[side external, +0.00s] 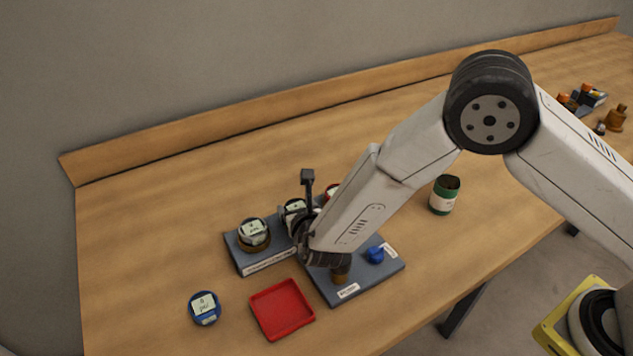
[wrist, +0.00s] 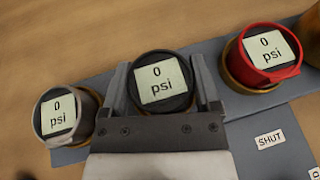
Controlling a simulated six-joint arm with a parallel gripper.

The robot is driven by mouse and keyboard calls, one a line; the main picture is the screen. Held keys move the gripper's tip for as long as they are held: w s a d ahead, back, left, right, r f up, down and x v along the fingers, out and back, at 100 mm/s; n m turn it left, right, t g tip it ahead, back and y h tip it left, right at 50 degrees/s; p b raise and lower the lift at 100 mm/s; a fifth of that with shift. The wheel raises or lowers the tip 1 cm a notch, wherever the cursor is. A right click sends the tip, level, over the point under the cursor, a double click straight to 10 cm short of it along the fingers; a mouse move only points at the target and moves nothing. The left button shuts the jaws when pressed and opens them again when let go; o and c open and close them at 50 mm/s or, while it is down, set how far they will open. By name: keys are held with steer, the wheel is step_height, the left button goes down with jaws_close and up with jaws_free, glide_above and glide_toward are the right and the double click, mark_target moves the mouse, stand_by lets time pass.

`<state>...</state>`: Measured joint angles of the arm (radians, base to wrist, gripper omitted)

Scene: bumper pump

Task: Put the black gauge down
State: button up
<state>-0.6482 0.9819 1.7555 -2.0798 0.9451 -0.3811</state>
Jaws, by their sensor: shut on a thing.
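The black gauge (wrist: 162,102) has a pale face reading 0 psi. It sits between the two fingers of my gripper (wrist: 160,70), which is shut on it. In the side view the gauge (side external: 295,206) is partly hidden by my gripper (side external: 301,217), over the back strip of the grey-blue board (side external: 240,256). Its underside is hidden, so I cannot tell whether it touches a fitting. A grey gauge (wrist: 66,116) is on its left and a red gauge (wrist: 264,54) on its right, each on a brass fitting.
A blue gauge (side external: 205,308) lies on the table beside an empty red tray (side external: 282,310). The board also has a blue knob (side external: 375,255) and a brass fitting (side external: 340,273). The table's left side is clear.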

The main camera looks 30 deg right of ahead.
steer(key=shift+f, duration=0.1)
steer(key=o, duration=1.2)
steer(key=shift+f, duration=0.1)
steer(key=shift+s, duration=0.15)
steer(key=shift+v, duration=3.85)
